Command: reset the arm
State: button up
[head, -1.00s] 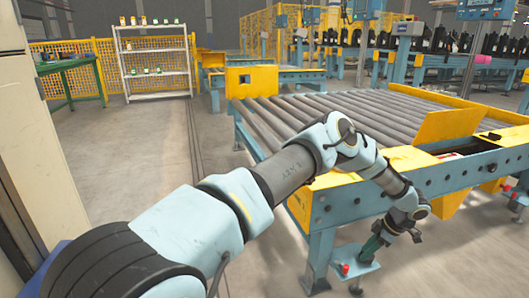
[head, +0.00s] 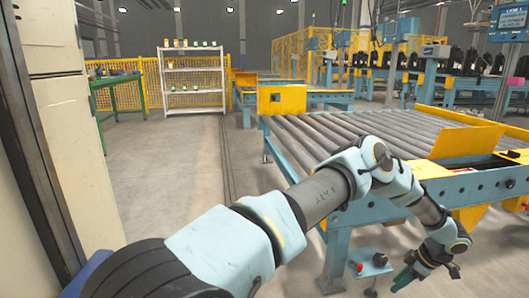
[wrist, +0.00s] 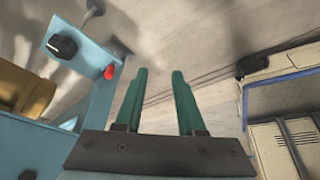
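My arm reaches out from the bottom left in the head view, bends at the elbow in front of the roller conveyor (head: 325,135), and hangs down at the right. My gripper (head: 402,281) is low in front of the conveyor's near side, pointing down and to the left. In the wrist view its two green fingers (wrist: 160,95) stand apart with a clear gap and nothing between them. It is open and empty.
A small blue panel with a red button and black knob (head: 370,263) sticks out from the conveyor beside my gripper. A beige cabinet (head: 85,130) stands close on the left. A white shelf (head: 193,70) stands at the back. The floor between is clear.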

jog(key=w+a+r+m+t+h, duration=0.3)
jog(key=w+r+t+h, duration=0.2)
jog(key=w+r, duration=1.1)
jog(key=w+a+r+m+h, duration=0.2)
jog(key=w+a+r+m, duration=0.2)
jog(key=a+r, duration=0.4)
jog(key=s+a+r+m+g, duration=0.15)
jog(key=s+a, duration=0.25)
jog(key=a, duration=0.5)
jog(key=s+a+r+m+g, duration=0.1)
jog(key=s+a+r+m, duration=0.3)
jog(key=a, duration=0.5)
jog(key=s+a+g+y, duration=0.3)
jog(key=s+a+g, duration=0.1)
jog(key=s+a, duration=1.45)
notch_tip(320, 180, up, 30)
jog(key=p, duration=3.1)
jog(key=shift+w+r, duration=0.2)
jog(key=shift+w, duration=0.1)
jog(key=shift+d, duration=0.1)
